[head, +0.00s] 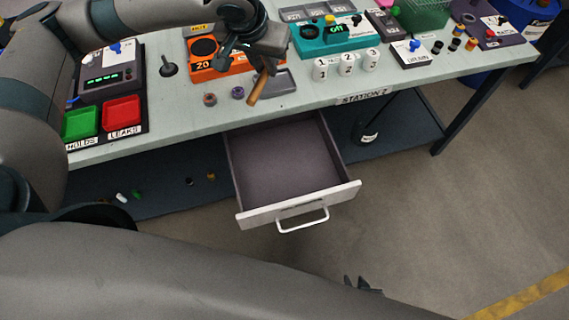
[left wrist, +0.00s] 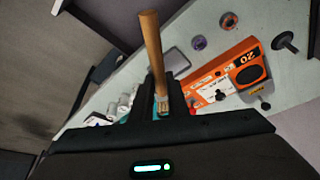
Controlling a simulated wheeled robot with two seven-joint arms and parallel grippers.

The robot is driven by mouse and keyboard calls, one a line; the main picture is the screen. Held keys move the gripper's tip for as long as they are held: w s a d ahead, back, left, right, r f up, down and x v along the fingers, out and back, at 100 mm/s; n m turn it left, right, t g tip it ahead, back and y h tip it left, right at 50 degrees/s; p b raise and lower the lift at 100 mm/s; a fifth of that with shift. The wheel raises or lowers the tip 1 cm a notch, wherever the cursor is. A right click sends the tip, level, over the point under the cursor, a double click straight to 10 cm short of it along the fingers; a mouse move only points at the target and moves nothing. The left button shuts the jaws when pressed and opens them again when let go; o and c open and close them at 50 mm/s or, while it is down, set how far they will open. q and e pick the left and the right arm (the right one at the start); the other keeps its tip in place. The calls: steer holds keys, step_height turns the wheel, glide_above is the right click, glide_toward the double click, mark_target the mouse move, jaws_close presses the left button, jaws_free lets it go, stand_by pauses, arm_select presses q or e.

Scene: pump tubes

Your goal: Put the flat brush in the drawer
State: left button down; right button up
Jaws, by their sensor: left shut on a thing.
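The flat brush (head: 258,88) has a wooden handle and is held in my left gripper (head: 265,66) above the front part of the table. In the left wrist view the brush handle (left wrist: 152,45) sticks out from between the two dark fingers of my left gripper (left wrist: 160,98). The brush's other end is mostly hidden by the fingers. The drawer (head: 300,207) under the table is pulled open, and its visible inside is empty. It lies below and in front of the brush. Dark tips that look like my right gripper (head: 361,284) show at the bottom, mostly hidden behind my arm.
The table (head: 200,122) carries an orange device (head: 203,70), a teal device (head: 332,36), white numbered cylinders (head: 346,64), a grey tray (head: 278,83), two small rings (head: 238,92), and green (head: 79,124) and red (head: 121,112) bins. A dark lower shelf (head: 160,195) holds small loose parts.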

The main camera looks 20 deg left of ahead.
arm_select(q)
steer(key=shift+s+d+f, duration=0.1)
steer(key=shift+d+f, duration=0.15)
steer(key=shift+f, duration=0.15)
steer(key=s+d+f+m+h, duration=0.1)
steer(key=s+d+f+m, duration=0.2)
steer(key=f, duration=0.3)
steer(key=s+d+f+m+g+h+p, duration=0.1)
steer(key=s+d+f+m, duration=0.3)
steer(key=f, duration=0.3)
steer(key=s+d+f+m+h, duration=0.1)
steer(key=s+d+f+m, duration=0.3)
steer(key=f, duration=0.3)
steer(key=shift+s+f+g+h, duration=0.25)
steer(key=shift+s+g+h, duration=0.15)
steer(key=shift+s, duration=0.35)
arm_select(e)
steer(key=shift+w+a+r+t, duration=0.35)
steer(key=shift+w+r+t, duration=0.15)
steer(key=shift+r+t, duration=0.1)
arm_select(q)
steer(key=shift+a, duration=0.15)
glide_above(271, 168)
step_height(271, 168, down, 7)
steer(key=shift+p, duration=0.3)
arm_select(e)
steer(key=shift+a+r, duration=0.1)
steer(key=shift+a, duration=0.05)
